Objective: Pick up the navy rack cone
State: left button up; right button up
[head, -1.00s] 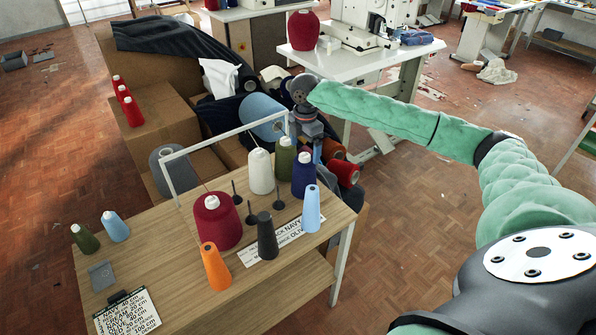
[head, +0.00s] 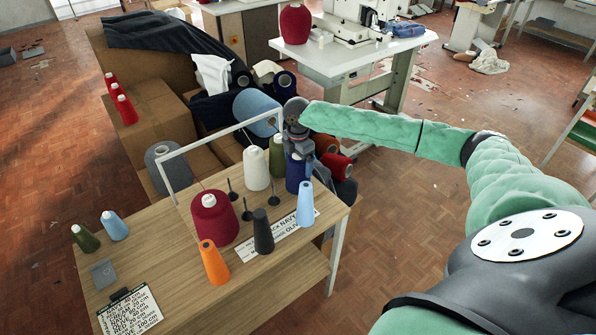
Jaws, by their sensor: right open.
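The navy rack cone (head: 296,179) stands upright at the back right of the wooden table (head: 165,262). My right gripper (head: 298,156) points down at the cone's top and hides its tip. Its jaws are open, and I cannot tell whether the fingers touch the cone. An olive cone (head: 277,157) stands close at its left, and a light blue cone (head: 305,205) stands in front to the right. My left gripper is not in view.
A cream cone (head: 256,168), a large dark red cone (head: 214,220), a charcoal cone (head: 263,233) and an orange cone (head: 214,264) share the table with thin dark pegs. A white frame rail (head: 222,134) runs behind. The table's left middle is clear.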

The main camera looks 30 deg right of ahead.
jog(key=c, duration=1.5)
jog(key=shift+c, duration=0.2)
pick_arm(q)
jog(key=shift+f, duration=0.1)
